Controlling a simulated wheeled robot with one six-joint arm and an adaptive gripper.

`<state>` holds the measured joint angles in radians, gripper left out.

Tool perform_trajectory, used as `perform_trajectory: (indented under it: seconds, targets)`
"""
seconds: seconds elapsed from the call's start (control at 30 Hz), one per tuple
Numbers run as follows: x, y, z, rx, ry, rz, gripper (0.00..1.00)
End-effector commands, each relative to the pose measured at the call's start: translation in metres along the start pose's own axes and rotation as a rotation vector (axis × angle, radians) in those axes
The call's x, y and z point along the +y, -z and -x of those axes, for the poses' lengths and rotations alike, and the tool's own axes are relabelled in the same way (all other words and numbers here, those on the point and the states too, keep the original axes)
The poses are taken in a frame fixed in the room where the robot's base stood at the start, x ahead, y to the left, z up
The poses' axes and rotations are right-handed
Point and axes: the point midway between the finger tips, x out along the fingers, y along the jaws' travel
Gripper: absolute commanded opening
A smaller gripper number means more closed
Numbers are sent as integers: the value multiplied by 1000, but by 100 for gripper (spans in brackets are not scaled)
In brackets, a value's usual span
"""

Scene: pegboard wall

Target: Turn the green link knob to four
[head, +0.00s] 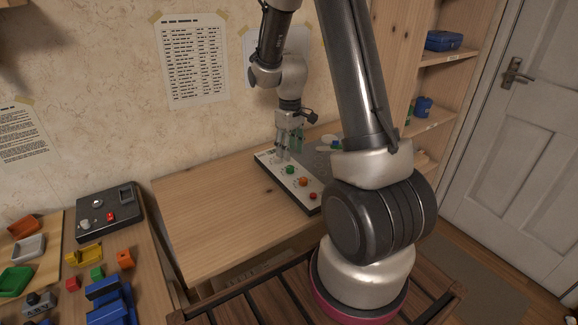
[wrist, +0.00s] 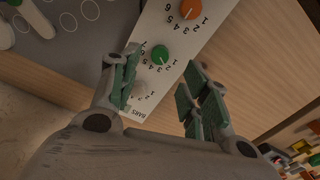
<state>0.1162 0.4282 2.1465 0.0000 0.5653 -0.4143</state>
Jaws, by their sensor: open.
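The green knob (wrist: 160,54) sits on a white panel (wrist: 185,45) with printed numbers around it. It also shows in the head view (head: 290,170), on the panel on the wooden desk. I cannot make out clearly which number it points at. My gripper (wrist: 165,62) is open, with one finger on each side of the green knob in the wrist view. I cannot tell how far above the panel the fingertips are. In the head view my gripper (head: 289,148) hangs over the panel's back end, a little behind the green knob.
An orange knob (head: 303,181) and a red knob (head: 313,196) follow along the panel towards the front. A dark grey board lies beside the panel. The desk (head: 215,215) left of the panel is clear. Coloured trays and blocks lie at the lower left.

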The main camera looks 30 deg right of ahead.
Motion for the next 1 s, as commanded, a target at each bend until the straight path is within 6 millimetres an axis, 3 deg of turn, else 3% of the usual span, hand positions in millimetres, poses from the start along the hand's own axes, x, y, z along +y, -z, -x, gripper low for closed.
perform_trajectory:
  seconds: [0.3,0.7,0.73,0.9,1.0]
  targets:
    - [-1,-1,-53,-5,2,-2,46]
    - [0,-1,-65,-1,1,-2,46]
    - [0,-1,-65,-1,1,-2,44]
    - [0,-1,-65,-1,1,-2,13]
    - [0,-1,-65,-1,1,-2,0]
